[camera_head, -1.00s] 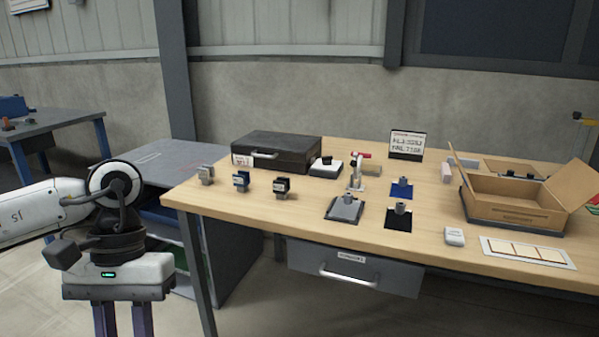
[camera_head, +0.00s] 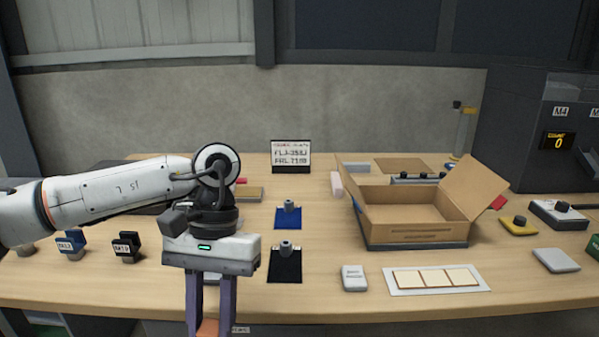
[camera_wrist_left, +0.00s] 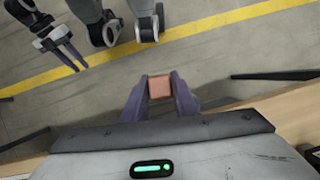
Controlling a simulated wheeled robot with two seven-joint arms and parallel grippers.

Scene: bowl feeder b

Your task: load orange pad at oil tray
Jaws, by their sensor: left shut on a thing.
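My left gripper (camera_head: 208,318) is shut on a small orange block (camera_head: 208,328), its fingers pointing down in front of the table's near edge. The left wrist view shows the block (camera_wrist_left: 160,86) between both purple fingers, which appear over the floor. I cannot tell which item is the oil tray. A blue plate (camera_head: 288,224) and a black plate (camera_head: 283,272), each with a grey knob, lie right of the gripper. A grey plate (camera_head: 213,277) is mostly hidden behind it. My right gripper (camera_wrist_left: 72,57) is small in the left wrist view; its jaw state is unclear.
An open cardboard box (camera_head: 420,233) stands right of centre, with a white strip of pale squares (camera_head: 436,279) and a small white box (camera_head: 354,278) in front. Labelled blocks (camera_head: 127,247) stand at the left. A sign (camera_head: 290,157) stands at the back.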

